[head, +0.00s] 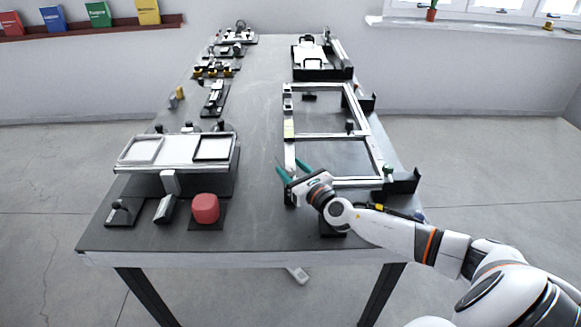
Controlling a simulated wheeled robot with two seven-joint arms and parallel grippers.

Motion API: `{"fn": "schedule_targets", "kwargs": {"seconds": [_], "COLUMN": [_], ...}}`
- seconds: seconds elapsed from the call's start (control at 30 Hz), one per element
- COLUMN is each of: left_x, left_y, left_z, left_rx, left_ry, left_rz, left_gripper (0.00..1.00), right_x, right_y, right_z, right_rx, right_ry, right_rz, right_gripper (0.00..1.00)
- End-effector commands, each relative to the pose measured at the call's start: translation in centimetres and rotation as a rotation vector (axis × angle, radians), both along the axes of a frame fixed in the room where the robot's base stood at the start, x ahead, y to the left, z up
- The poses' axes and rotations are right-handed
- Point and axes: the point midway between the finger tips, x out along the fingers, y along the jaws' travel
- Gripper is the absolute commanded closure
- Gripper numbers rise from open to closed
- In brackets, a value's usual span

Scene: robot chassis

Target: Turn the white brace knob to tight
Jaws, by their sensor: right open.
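A silver rectangular chassis frame (331,133) with a crossbar lies on the right half of the dark table. My right gripper (293,169) is at the near left corner of this frame, its two teal fingers apart and pointing away from me. A white piece (289,152) on the frame's left rail stands just beyond the fingertips. I cannot tell whether it is the white brace knob, or how it is turned. The gripper body hides part of the near rail. I see nothing held between the fingers. My left gripper is not in view.
A red block (205,208) and small black fixtures stand at the table's (262,225) front left. A raised stand (208,178) with two small frames is behind them. More fixtures line the left edge and far end. The middle strip is clear.

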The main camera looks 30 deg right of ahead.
Motion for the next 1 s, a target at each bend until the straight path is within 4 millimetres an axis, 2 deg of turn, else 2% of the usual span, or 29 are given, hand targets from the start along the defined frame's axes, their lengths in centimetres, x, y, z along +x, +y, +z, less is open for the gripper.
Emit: {"fn": "schedule_targets", "kwargs": {"seconds": [0.13,0.4,0.47,0.7,1.0], "left_x": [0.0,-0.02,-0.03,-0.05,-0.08], "left_y": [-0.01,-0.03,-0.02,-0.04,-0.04], "left_z": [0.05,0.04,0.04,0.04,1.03], "left_rx": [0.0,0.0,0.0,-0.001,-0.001], "left_ry": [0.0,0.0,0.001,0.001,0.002], "left_rz": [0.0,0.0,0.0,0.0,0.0], "left_gripper": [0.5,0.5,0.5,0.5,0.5], "right_x": [0.87,0.99,0.99,0.97,0.97], "right_y": [0.05,0.05,0.06,0.05,0.12], "right_z": [0.05,0.02,0.02,0.02,0.27], "right_rx": [0.0,0.0,0.0,0.0,0.004], "right_ry": [-0.001,0.0,0.0,0.0,0.001], "right_rz": [0.0,0.001,0.0,0.0,-0.036], "right_gripper": [0.5,0.5,0.56,0.95,0.94]}}
